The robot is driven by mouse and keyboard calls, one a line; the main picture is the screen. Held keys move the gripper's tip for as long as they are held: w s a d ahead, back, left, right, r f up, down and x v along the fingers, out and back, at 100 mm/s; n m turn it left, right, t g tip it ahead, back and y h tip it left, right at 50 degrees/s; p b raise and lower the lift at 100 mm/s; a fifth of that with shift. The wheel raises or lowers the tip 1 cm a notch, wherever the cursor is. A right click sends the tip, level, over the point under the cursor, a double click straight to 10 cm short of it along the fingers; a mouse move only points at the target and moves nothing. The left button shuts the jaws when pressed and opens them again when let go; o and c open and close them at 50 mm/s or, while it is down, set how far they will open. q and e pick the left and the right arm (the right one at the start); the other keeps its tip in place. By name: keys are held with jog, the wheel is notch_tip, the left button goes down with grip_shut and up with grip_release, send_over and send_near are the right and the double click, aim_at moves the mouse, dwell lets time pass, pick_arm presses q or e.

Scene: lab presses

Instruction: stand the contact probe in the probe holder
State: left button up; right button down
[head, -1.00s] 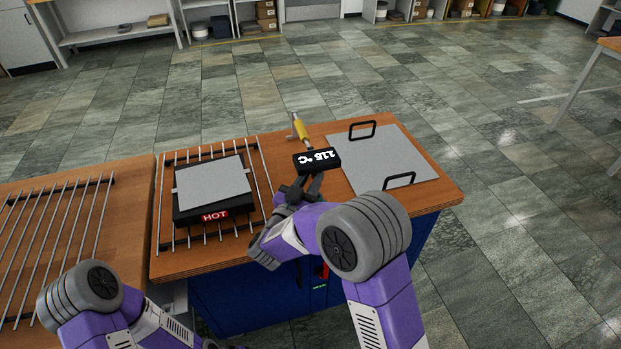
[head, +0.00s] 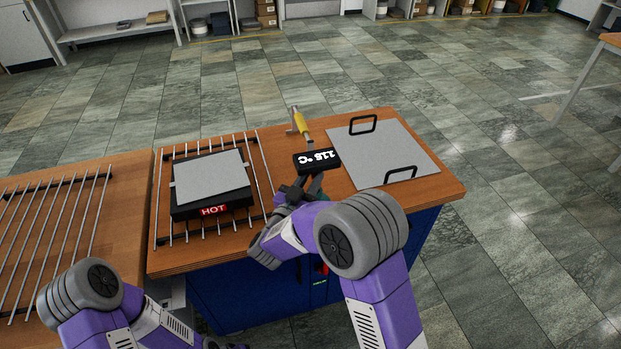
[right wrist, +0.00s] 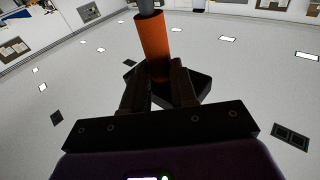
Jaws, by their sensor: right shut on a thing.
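The contact probe (head: 302,123) has a yellow-orange handle with a grey end. My left gripper is out of view.
A hot plate marked HOT (head: 214,209), topped by a grey plate (head: 210,177), stands on a rod rack to the left. A grey plate with two black handles (head: 375,150) lies to the right. Another rod rack (head: 50,235) is at far left.

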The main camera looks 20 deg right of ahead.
jog(key=shift+f+b, duration=0.45)
jog(key=shift+f, duration=0.2)
jog(key=c, duration=0.8)
grip_release()
jog(key=r+p+v, duration=0.1)
jog(key=v, duration=0.6)
jog(key=shift+s+a+f, duration=0.2)
jog(key=shift+s+f, duration=0.05)
jog(key=shift+f, duration=0.2)
